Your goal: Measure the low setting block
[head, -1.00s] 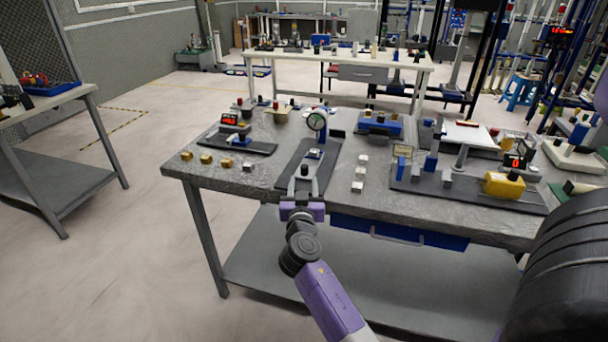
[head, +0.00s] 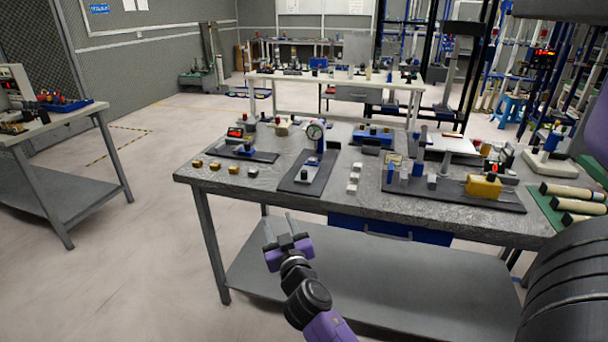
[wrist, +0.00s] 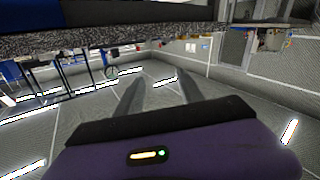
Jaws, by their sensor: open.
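A dial gauge (head: 314,131) stands on a blue post over a dark mat (head: 296,186) on the grey workbench. A small silver block (head: 249,170) sits left of the mat, at the end of a row of brass blocks (head: 214,165). Which piece is the low setting block I cannot tell. My gripper (head: 281,216) is open and empty, in front of the bench's front edge. Its fingers (wrist: 160,95) also show apart in the wrist view.
Several whitish blocks (head: 353,178) stand in a line right of the gauge mat. A larger dark mat (head: 450,198) with a yellow device (head: 484,186) lies further right. A red-display instrument (head: 236,132) stands left. Floor left of the bench is clear.

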